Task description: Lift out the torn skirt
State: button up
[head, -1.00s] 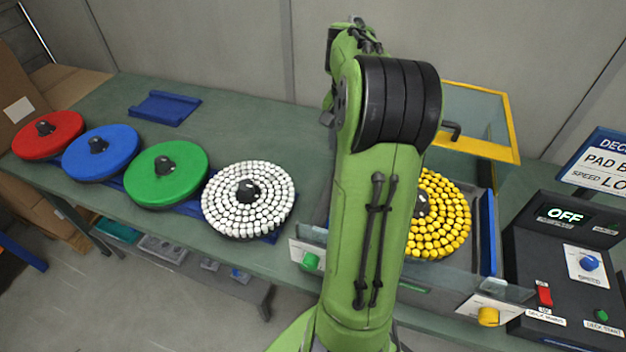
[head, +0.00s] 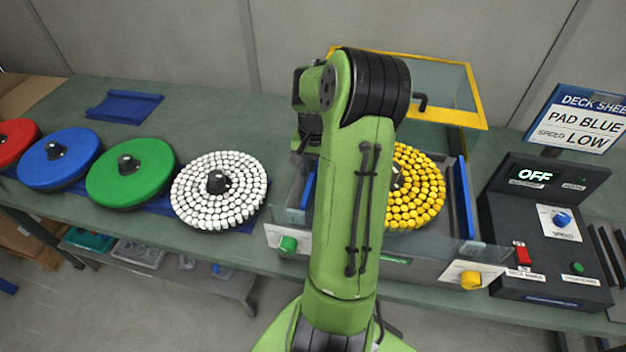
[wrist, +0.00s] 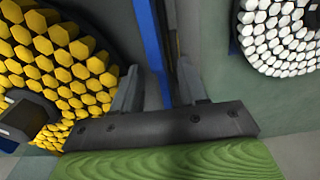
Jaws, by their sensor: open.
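Two blue strips stand along the sides of the deck; the right one (head: 463,200) is upright by the yellow pad, the left one (head: 308,191) is partly behind my arm. In the wrist view a blue strip (wrist: 149,45) runs beside a dark narrow slot next to the yellow pad (wrist: 55,65). I cannot make out a tear on either strip. My gripper (wrist: 158,85) is open, its two grey fingers apart with the blue strip's lower end between them in the picture. Contact and depth cannot be told.
The yellow pad (head: 417,190) sits in the deck between clear walls; a yellow-framed lid (head: 478,95) stands raised behind. White (head: 218,190), green (head: 130,172) and blue (head: 58,155) pads lie left. The control box (head: 548,240) reads OFF. A sign (head: 580,120) reads PAD BLUE, SPEED LOW.

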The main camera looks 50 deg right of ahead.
grip_shut()
